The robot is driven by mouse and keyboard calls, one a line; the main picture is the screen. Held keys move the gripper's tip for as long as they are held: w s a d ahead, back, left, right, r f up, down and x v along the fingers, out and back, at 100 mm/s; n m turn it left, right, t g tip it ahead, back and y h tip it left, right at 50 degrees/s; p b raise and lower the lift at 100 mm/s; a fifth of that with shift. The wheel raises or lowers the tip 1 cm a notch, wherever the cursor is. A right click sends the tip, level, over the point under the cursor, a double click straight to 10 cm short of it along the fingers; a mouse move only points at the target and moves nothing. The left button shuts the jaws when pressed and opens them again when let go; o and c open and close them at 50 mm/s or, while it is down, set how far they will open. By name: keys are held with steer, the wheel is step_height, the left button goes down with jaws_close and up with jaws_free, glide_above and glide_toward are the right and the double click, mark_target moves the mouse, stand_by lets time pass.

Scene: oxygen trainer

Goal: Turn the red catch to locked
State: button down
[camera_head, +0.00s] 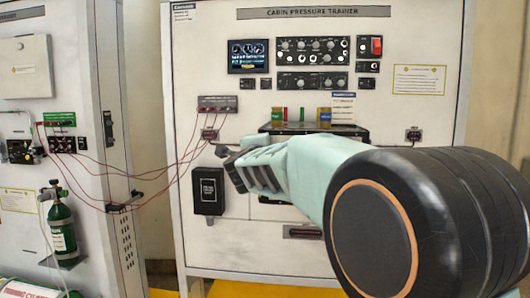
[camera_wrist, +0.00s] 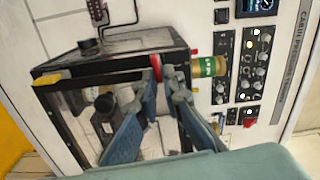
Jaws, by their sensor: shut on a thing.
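The red catch (camera_wrist: 156,63) shows in the wrist view at the edge of a black-framed clear box (camera_wrist: 110,57). My gripper (camera_wrist: 160,82) has its blue fingertips closed at the catch, one on each side of its lower end. The fingertips hide part of the catch, and I cannot read its turned position. In the head view my gripper (camera_head: 232,163) is in front of the cabin pressure trainer panel (camera_head: 215,60), and the catch cannot be made out behind my arm.
A gold-and-green cylinder (camera_wrist: 208,67) is close right of the catch in the wrist view. A yellow piece (camera_wrist: 52,78) is on the box's left edge. Red cables (camera_head: 160,190) hang left of my gripper in the head view. A black box (camera_head: 208,192) is mounted below them.

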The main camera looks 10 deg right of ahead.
steer(key=shift+f+m+b, duration=0.2)
steer(key=shift+m+b, duration=0.2)
steer(key=shift+m, duration=0.3)
steer(key=c, duration=2.2)
jaws_free()
steer(key=shift+o, duration=0.2)
steer(key=shift+s, duration=0.1)
steer(key=v, duration=0.7)
steer(key=shift+s, duration=0.15)
steer(key=shift+a+r, duration=0.1)
